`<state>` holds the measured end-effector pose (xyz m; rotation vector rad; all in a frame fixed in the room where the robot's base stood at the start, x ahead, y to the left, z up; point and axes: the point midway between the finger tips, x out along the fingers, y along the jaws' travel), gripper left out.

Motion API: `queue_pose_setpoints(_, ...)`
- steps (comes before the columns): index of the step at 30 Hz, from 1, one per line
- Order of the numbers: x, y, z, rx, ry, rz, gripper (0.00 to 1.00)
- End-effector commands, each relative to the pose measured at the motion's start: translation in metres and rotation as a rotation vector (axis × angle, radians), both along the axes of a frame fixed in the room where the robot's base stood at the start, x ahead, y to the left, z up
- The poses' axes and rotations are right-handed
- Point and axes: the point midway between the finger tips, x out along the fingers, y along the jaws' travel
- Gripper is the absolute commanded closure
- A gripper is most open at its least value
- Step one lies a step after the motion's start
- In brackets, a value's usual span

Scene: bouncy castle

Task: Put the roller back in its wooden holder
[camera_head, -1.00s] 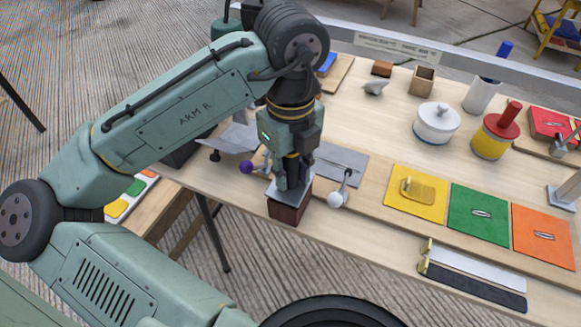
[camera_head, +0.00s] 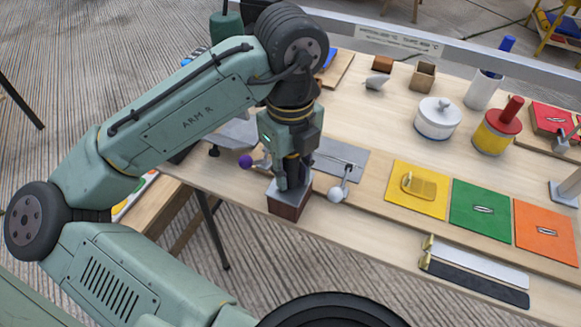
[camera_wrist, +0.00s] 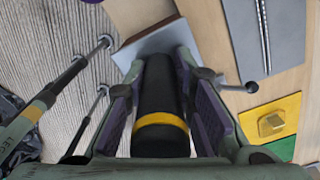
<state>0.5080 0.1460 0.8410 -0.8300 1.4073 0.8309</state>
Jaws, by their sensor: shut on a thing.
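My gripper (camera_head: 288,180) points down near the table's front edge. In the wrist view my gripper (camera_wrist: 162,110) is shut on the roller's black, yellow-banded handle (camera_wrist: 160,92), between its purple pads.
Levers with a purple knob (camera_head: 246,162) and a white knob (camera_head: 335,195) flank my gripper closely. Yellow (camera_head: 408,207), green (camera_head: 480,215) and orange (camera_head: 543,240) squares lie to the right. An open wooden box (camera_head: 423,77) stands behind.

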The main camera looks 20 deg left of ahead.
Motion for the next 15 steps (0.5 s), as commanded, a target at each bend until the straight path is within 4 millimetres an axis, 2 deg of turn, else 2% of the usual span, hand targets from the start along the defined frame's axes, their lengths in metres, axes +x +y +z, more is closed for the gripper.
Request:
queue_pose_setpoints(9,0.0,0.0001,0.0,0.001,0.0,0.0,1.0)
queue_pose_setpoints(10,0.0,0.0001,0.0,0.001,0.0,0.0,0.76)
queue_pose_setpoints(15,-0.0001,0.0,-0.0001,0.001,0.0,0.0,0.64)
